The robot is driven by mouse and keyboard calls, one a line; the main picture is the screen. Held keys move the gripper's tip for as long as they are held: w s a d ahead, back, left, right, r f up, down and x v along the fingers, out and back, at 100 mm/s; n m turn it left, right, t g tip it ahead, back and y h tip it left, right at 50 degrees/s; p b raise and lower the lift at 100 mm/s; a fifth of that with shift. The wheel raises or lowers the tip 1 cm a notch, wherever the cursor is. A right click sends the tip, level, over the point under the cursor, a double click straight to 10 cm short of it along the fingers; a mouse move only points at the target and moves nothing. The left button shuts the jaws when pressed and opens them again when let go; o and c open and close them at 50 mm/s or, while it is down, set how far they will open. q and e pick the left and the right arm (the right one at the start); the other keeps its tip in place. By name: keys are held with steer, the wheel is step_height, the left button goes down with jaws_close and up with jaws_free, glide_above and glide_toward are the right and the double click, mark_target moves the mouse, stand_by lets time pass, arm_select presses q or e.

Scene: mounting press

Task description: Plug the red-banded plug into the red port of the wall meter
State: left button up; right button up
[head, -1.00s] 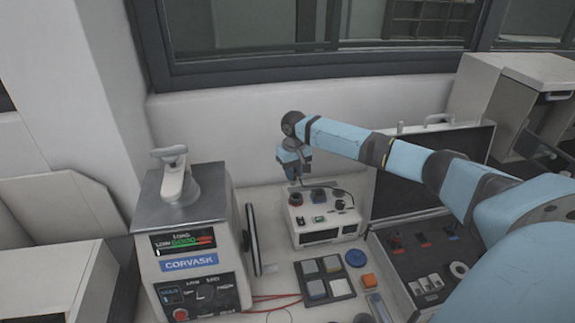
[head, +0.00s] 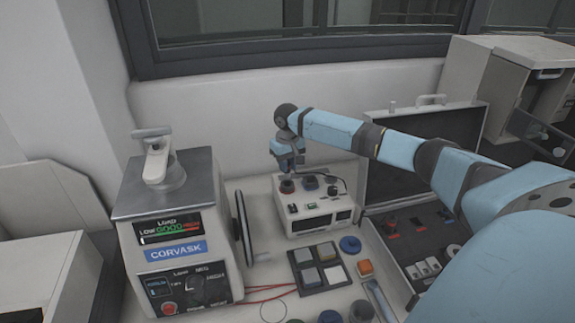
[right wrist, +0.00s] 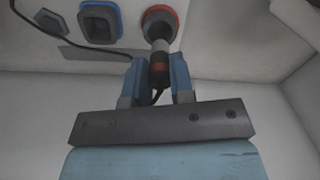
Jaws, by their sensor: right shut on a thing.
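The red port (head: 287,187) is the leftmost in the head view; in the right wrist view the red-rimmed port (right wrist: 160,20) is at top centre. My right gripper (head: 287,166) is directly above it. In the right wrist view the gripper (right wrist: 157,82) is shut on the dark red-banded plug (right wrist: 159,70). The plug's grey tip points at and overlaps the port's opening; I cannot tell how deep it sits. My left gripper is not in view.
A blue port (right wrist: 100,22) is beside the red one, with a black cable nearby. The CORVASK press (head: 172,235) stands left. A tray of square pads (head: 318,268) is in front, and an open case (head: 410,150) is right.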

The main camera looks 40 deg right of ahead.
mark_target(287, 177)
stand_by(0.3)
steer(key=shift+f, duration=0.1)
steer(key=shift+f+p, duration=0.25)
steer(key=shift+p, duration=0.2)
steer(key=shift+f, duration=0.1)
steer(key=shift+f, duration=0.2)
steer(key=shift+f, duration=0.5)
steer(key=shift+f, duration=0.4)
